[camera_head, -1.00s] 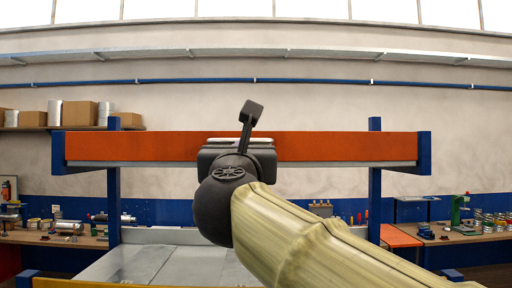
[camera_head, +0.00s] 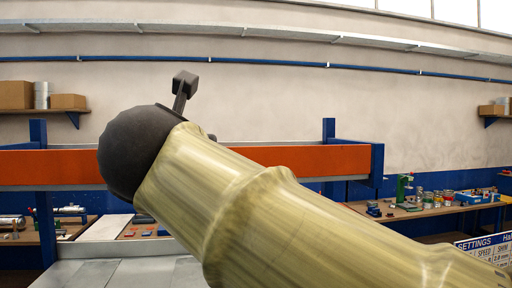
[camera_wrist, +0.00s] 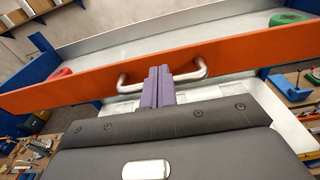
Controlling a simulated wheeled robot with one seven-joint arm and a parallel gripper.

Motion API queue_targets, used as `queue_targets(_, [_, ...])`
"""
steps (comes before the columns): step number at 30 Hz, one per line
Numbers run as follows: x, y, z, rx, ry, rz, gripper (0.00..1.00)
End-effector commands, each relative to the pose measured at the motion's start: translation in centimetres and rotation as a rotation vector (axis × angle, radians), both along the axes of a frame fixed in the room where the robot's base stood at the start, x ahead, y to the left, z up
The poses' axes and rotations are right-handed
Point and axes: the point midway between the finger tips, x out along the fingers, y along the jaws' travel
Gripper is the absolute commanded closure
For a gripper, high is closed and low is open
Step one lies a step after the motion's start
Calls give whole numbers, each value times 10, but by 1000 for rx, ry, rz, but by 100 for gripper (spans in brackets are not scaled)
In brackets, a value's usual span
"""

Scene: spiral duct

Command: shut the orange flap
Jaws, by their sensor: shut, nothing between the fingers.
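The orange flap (camera_head: 305,160) runs as a long level board between blue posts in the head view, partly hidden by my arm. In the wrist view, the orange flap (camera_wrist: 70,85) crosses the picture at a slant, with a silver bar handle (camera_wrist: 190,74) on its near face. My gripper (camera_wrist: 158,72) is shut and empty. Its purple-grey fingers overlap the middle of the handle and hide it; I cannot tell whether they touch. In the head view my fingers are hidden behind my dark wrist.
Blue posts (camera_head: 328,130) flank the flap. Workbenches with tools (camera_head: 430,208) stand behind, and a grey table surface (camera_head: 110,272) lies below.

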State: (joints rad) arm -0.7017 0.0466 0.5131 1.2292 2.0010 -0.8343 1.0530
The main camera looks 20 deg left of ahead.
Motion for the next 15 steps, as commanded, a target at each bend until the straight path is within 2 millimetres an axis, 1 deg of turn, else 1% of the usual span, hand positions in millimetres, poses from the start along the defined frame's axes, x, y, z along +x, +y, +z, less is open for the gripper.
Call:
queue_targets(1, [0, 3, -3, -7, 11, 2, 100])
queue_targets(5, [-2, 5, -5, -11, 18, 6, 100])
queue_targets(15, [-2, 5, -6, -11, 19, 8, 100])
